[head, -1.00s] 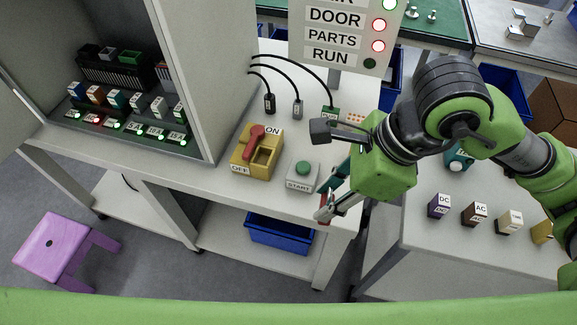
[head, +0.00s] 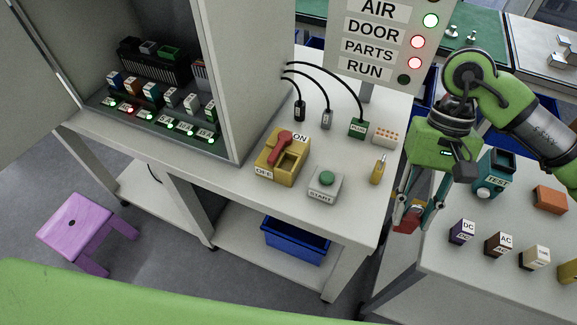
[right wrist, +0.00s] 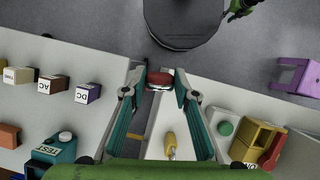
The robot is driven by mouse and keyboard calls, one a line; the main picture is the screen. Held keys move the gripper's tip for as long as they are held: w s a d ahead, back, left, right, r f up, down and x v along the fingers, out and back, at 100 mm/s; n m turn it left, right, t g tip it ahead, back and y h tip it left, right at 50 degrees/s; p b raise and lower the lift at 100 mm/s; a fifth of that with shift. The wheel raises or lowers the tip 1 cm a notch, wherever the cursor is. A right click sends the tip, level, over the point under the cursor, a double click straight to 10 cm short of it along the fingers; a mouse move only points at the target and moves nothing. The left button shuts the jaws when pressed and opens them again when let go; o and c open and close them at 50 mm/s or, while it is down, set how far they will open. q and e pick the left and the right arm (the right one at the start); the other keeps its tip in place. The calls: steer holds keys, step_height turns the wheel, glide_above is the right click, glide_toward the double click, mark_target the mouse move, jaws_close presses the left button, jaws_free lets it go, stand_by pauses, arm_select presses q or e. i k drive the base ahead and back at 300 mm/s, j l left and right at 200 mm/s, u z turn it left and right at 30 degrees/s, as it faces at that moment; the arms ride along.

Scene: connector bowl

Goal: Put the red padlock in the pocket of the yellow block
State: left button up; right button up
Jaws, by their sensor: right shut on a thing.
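My right gripper (head: 410,222) points down and is shut on the red padlock (head: 406,218), held at the right edge of the workbench. In the right wrist view the red padlock (right wrist: 160,78) sits between the fingertips. The yellow block (head: 268,172) stands on the workbench, left of the gripper and apart from it. It has a red lever on its left half, ON and OFF labels, and an open pocket (head: 290,164) on its right half. The yellow block (right wrist: 243,148) also shows at the right of the wrist view. My left gripper is not clearly visible.
A grey START box (head: 324,186) with a green button and a small yellow-handled item (head: 378,168) stand between block and gripper. Cabled connectors (head: 327,118) lie behind. A tall cabinet stands left; a sign post stands behind. The side table (head: 440,265) holds labelled blocks and a teal TEST box.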

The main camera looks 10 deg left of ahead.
mark_target(287, 168)
steer(key=l+u, duration=0.45)
steer(key=l, duration=0.15)
steer(key=u, duration=0.75)
